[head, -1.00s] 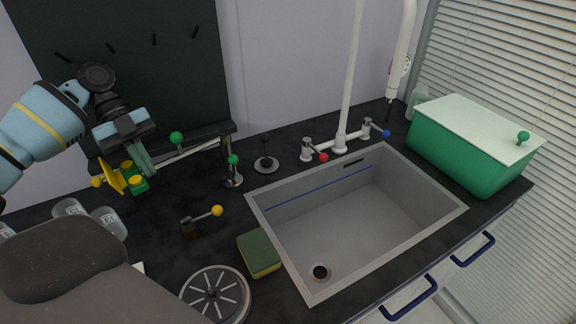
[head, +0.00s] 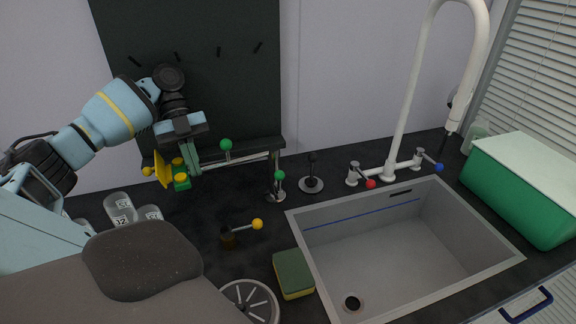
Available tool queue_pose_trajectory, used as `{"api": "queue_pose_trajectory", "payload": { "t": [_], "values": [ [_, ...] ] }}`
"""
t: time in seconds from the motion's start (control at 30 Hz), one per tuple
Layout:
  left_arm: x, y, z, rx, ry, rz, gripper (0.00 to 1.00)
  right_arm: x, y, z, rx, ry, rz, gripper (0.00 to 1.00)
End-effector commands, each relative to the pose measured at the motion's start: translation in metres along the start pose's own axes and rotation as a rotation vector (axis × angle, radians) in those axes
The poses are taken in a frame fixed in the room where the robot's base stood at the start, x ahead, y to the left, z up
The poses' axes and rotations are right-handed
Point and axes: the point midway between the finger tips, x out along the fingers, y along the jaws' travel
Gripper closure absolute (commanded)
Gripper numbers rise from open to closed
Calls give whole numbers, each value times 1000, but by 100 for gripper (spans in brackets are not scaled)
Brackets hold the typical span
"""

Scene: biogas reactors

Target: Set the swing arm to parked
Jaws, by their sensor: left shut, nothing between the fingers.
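A thin pale metal arm (head: 240,160) runs level from a post (head: 276,192) with a green knob, leftward in front of the dark back panel. A second green knob (head: 225,145) stands up from it; this looks like the swing arm, but no label shows it. My left gripper (head: 194,166) is shut, pointing down at the bar's left end, close beside a green block (head: 182,180) with yellow knobs and a yellow plate (head: 162,168). I cannot tell whether it touches them. A separate short lever with a yellow ball (head: 257,224) stands nearer. My right gripper is out of view.
A grey sink (head: 420,235) with a white faucet (head: 402,110) is at right. A green box (head: 520,200) stands beyond it. A sponge (head: 293,274), a black knobbed stand (head: 312,184) and labelled jars (head: 120,208) are on the dark counter.

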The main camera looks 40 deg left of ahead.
Motion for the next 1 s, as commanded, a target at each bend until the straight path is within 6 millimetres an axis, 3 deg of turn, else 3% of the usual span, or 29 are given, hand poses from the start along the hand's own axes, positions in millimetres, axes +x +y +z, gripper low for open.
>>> {"api": "queue_pose_trajectory", "payload": {
  "t": [0.23, 0.7, 1.0],
  "values": [
    [-3, 0, -3, 1, -1, 0, 100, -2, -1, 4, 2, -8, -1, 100],
    [-28, 0, -25, 1, -2, -2, 100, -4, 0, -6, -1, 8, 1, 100],
    [-16, 6, -37, -2, -4, 1, 100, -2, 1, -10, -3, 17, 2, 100]
  ]
}}
